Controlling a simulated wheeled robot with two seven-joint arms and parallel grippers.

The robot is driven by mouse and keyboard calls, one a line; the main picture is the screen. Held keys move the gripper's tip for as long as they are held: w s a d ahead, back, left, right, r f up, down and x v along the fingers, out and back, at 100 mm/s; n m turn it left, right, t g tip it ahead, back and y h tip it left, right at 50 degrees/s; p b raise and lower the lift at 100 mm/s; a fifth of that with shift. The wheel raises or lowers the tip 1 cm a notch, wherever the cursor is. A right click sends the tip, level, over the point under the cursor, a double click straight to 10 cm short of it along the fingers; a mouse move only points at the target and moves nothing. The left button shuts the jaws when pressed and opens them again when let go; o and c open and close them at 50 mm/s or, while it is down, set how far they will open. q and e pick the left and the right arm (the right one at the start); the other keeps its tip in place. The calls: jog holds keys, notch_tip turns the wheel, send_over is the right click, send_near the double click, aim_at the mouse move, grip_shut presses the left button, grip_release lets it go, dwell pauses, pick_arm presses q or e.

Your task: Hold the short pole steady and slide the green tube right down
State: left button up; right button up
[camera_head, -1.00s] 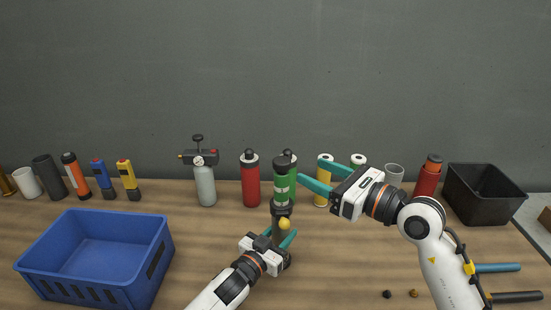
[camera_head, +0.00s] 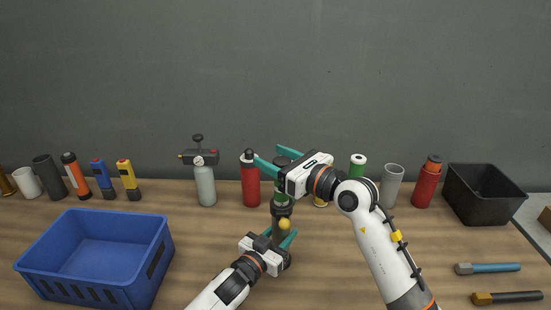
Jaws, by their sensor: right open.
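The green tube (camera_head: 281,198) stands upright around the upper part of the short dark pole (camera_head: 278,236), at the middle of the table. Its upper part is partly hidden by my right gripper. My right gripper (camera_head: 268,155) is open, its teal fingers on either side of the tube's dark top; I cannot tell whether they touch it. My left gripper (camera_head: 278,236) is low on the pole, its fingers closed around it below a yellow knob (camera_head: 284,224). The pole's foot is mostly hidden by the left gripper.
A blue crate (camera_head: 60,270) stands at the left front, a black bin (camera_head: 484,196) at the right back. A red bottle (camera_head: 250,188), a grey gas cylinder (camera_head: 205,186) and other cylinders line the back. Two chisel-like tools (camera_head: 490,268) lie at the right front.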

grip_shut()
notch_tip(320, 180, down, 4)
jog(key=shift+f, duration=0.15)
grip_release()
dwell(0.4)
jog(key=shift+d, duration=0.1)
jog(key=v, duration=1.2)
jog(key=shift+c, duration=0.6)
